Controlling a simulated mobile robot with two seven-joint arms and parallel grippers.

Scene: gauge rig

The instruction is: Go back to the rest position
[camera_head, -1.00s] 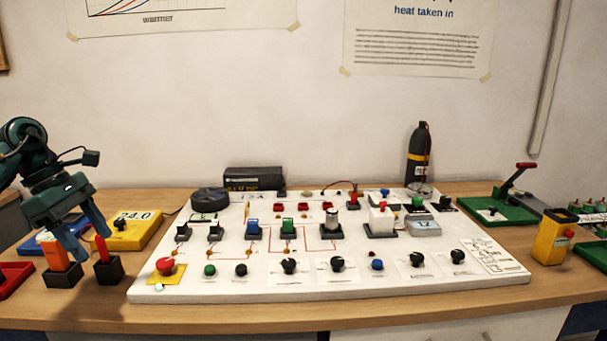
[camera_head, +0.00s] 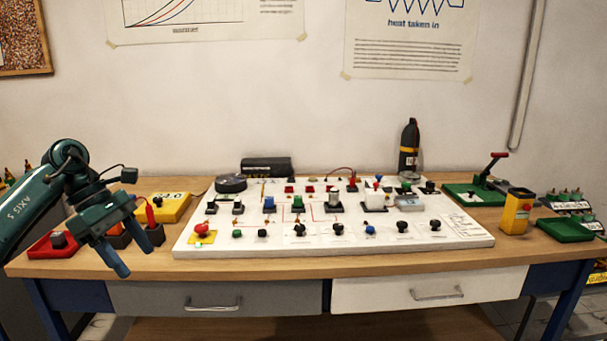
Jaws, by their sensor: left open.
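My left gripper (camera_head: 130,245) is at the left, in front of the table's left part. Its two blue fingers are apart with nothing between them, and they point down and to the right. The arm comes in from the left edge. Behind the gripper, an orange-handled item in a dark holder (camera_head: 117,235) is partly hidden. A red probe (camera_head: 150,213) stands upright in a dark block beside it. The white gauge board (camera_head: 330,244) with knobs, switches and a red button lies on the table, to the right of the gripper. My right gripper is out of view.
The wooden table (camera_head: 300,265) has a free front strip. A red tray (camera_head: 55,245) and a yellow meter (camera_head: 170,207) are at the left. Drawers are below.

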